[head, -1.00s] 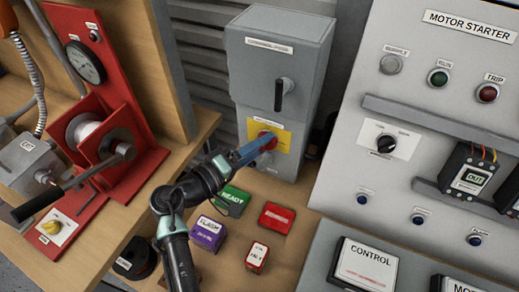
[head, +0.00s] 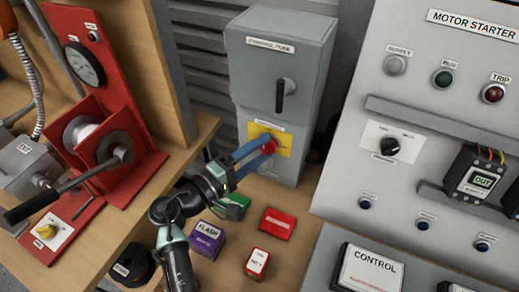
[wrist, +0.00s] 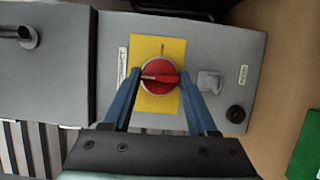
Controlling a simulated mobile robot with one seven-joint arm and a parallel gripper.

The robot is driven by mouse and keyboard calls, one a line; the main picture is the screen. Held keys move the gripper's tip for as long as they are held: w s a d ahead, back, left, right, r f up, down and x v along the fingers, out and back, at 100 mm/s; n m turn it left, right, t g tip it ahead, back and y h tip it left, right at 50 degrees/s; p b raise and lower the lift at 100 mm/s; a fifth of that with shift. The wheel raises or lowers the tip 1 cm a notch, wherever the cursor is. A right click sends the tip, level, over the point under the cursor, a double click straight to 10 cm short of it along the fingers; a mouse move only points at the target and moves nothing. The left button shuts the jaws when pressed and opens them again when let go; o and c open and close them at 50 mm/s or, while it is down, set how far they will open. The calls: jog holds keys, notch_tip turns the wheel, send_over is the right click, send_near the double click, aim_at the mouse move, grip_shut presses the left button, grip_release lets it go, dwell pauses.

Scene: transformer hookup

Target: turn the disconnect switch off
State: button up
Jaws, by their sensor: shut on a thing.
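The disconnect switch is a red rotary knob (head: 272,146) on a yellow plate (head: 255,132), low on the front of a grey box. In the wrist view the red knob (wrist: 160,77) sits between my two blue fingers, its raised bar lying sideways across the picture from finger to finger. My gripper (head: 268,151) reaches it from the lower left and is shut on the knob, as the wrist view (wrist: 160,80) also shows. The fingers cover part of the plate's sides. A small dark mark shows on the plate above the knob in the wrist view.
The grey box (head: 285,50) has a black handle (head: 284,93) above the switch. Below stand a green block (head: 233,205), a purple block (head: 207,238) and red blocks (head: 277,222). The motor starter panel (head: 450,110) is at the right, a red winch stand (head: 120,130) at the left.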

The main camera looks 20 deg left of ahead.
jog(key=o, duration=1.4)
jog(key=shift+c, duration=0.2)
jog(key=b+v, duration=0.1)
jog(key=v, duration=1.2)
jog(key=shift+f, duration=0.1)
